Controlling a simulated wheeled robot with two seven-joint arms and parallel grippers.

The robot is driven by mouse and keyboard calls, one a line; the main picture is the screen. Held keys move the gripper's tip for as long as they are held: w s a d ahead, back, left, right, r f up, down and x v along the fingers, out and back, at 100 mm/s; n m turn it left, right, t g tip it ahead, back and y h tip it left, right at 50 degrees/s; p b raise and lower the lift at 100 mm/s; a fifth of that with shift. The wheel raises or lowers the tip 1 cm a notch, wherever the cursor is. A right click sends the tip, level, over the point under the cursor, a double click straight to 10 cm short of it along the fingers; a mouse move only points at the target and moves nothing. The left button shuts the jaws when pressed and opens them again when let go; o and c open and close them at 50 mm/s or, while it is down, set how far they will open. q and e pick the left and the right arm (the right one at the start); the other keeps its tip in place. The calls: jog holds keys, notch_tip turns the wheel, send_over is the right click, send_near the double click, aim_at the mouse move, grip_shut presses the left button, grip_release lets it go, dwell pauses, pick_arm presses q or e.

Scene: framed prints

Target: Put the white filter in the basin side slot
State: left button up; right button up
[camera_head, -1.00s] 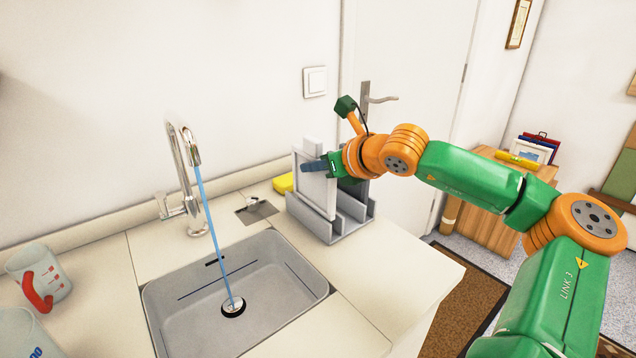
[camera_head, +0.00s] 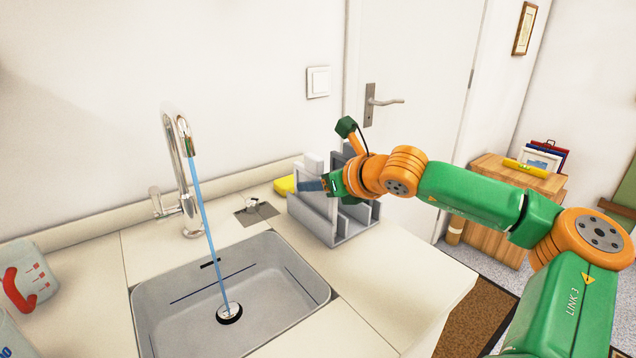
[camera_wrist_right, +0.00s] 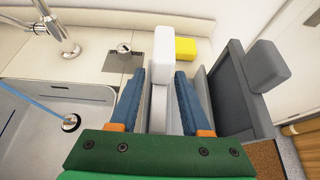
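The white filter (camera_head: 314,162) stands upright in a grey rack (camera_head: 350,228) on the counter right of the basin. In the right wrist view its pale top tab (camera_wrist_right: 164,52) rises just beyond my fingers. My right gripper (camera_head: 312,185) is open, with one blue finger on each side of the filter; gaps show between them in the right wrist view (camera_wrist_right: 160,98). The grey basin (camera_head: 318,287) has a short dark slot (camera_head: 210,263) high on its back wall and a long dark line (camera_head: 213,284) lower down. My left gripper is out of view.
A tap (camera_head: 180,165) runs a blue stream into the basin. A yellow sponge (camera_head: 284,185) lies behind the rack. A dark grey panel (camera_wrist_right: 235,95) stands beside the filter in the rack. A cup (camera_head: 30,280) stands at the left. The front right counter is clear.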

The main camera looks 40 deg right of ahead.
jog(key=shift+b+v, duration=0.85)
jog(key=shift+v, duration=0.25)
jog(key=d+b+v, duration=0.1)
jog(key=v, duration=0.9)
jog(key=shift+a+r, duration=0.2)
jog(key=shift+a, duration=0.3)
jog(key=shift+w, duration=0.1)
